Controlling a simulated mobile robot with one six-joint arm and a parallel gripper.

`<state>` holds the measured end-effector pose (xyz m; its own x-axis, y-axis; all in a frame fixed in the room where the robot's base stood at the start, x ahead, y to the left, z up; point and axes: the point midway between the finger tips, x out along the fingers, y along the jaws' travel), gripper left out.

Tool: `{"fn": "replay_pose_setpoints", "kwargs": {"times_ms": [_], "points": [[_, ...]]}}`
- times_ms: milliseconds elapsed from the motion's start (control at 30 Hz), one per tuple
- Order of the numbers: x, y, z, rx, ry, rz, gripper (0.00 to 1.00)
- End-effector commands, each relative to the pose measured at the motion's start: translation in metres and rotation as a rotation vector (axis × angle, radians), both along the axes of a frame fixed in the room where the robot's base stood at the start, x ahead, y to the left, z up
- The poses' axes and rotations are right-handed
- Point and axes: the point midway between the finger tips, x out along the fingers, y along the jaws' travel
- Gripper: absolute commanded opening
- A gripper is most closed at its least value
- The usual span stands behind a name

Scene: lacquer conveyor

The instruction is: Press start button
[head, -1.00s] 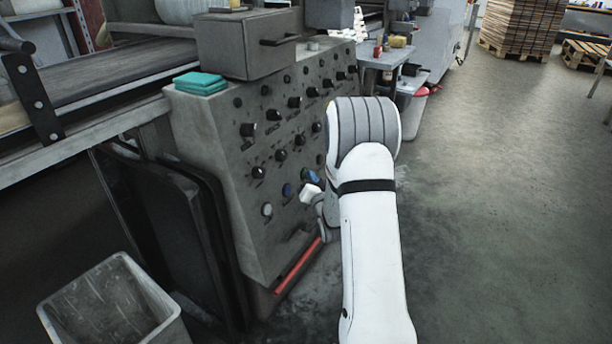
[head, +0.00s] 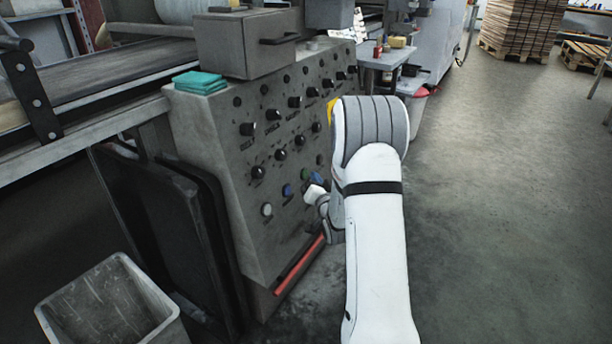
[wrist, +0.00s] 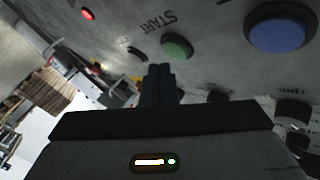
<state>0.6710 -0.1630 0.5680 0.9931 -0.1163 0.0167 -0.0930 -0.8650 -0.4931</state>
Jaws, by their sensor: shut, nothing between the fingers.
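The green start button (wrist: 176,46) shows in the wrist view, with the word START on the panel beside it. My gripper (wrist: 160,70) is shut and empty, its fingertips just below the button in that picture. They look close to it, but I cannot tell whether they touch. In the head view the green button (head: 305,174) sits low on the grey control panel (head: 225,165), and my arm's end is beside it at the panel's lower right. The fingertips are hard to make out there.
A blue button (wrist: 281,30) is right of the green one, and a red light (wrist: 88,14) is at upper left. Several black knobs cover the panel. A grey bin (head: 75,320) stands at lower left. The floor (head: 500,200) to the right is clear.

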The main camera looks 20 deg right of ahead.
Motion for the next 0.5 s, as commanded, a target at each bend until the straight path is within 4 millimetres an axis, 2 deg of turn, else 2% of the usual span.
{"fn": "replay_pose_setpoints", "kwargs": {"times_ms": [167, 500], "points": [[-0.002, -0.002, 0.0, 0.0, 0.0, -0.001, 0.0], [-0.028, -0.023, 0.007, 0.0, -0.002, -0.003, 0.0]]}}
